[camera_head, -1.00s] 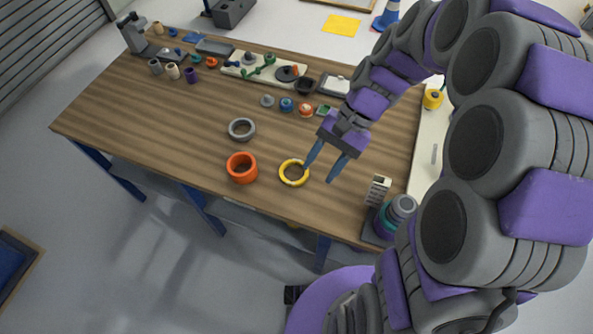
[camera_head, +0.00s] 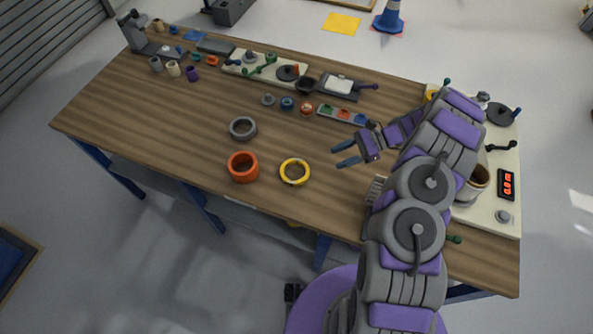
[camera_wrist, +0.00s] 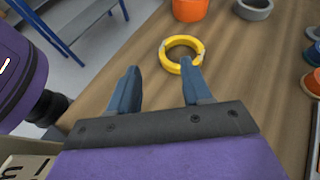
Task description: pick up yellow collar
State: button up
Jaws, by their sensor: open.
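The yellow collar (camera_head: 295,172) is a ring with pale marks, lying flat on the wooden table (camera_head: 215,125) near its front edge. My gripper (camera_head: 341,155) is open and empty, to the right of the collar and apart from it. In the wrist view the collar (camera_wrist: 182,54) lies beyond the fingertips, nearer the right finger, whose tip comes close to its edge in the picture. My gripper (camera_wrist: 160,78) shows both blue fingers spread with nothing between them.
An orange cup-like ring (camera_head: 242,168) and a grey ring (camera_head: 243,128) stand left of the collar. Small parts and trays line the back. A pale panel (camera_head: 507,160) with fixtures is at the right. The table's front middle is mostly clear.

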jog(key=shift+m+t, duration=0.3)
jog(key=shift+m, duration=0.4)
jog(key=f, duration=0.2)
jog(key=d+f, duration=0.1)
jog(key=f, duration=0.1)
jog(key=shift+a+f, duration=0.1)
jog(key=shift+f, duration=0.1)
jog(key=b, duration=0.1)
send_near(296, 180)
jog(key=x, duration=0.4)
jog(key=shift+a, duration=0.1)
jog(key=b+x, duration=0.1)
jog(key=x, duration=0.3)
jog(key=shift+s+a+f, duration=0.15)
jog(key=shift+a+f, duration=0.15)
jog(key=shift+a, duration=0.4)
jog(key=shift+d, duration=0.2)
grip_shut()
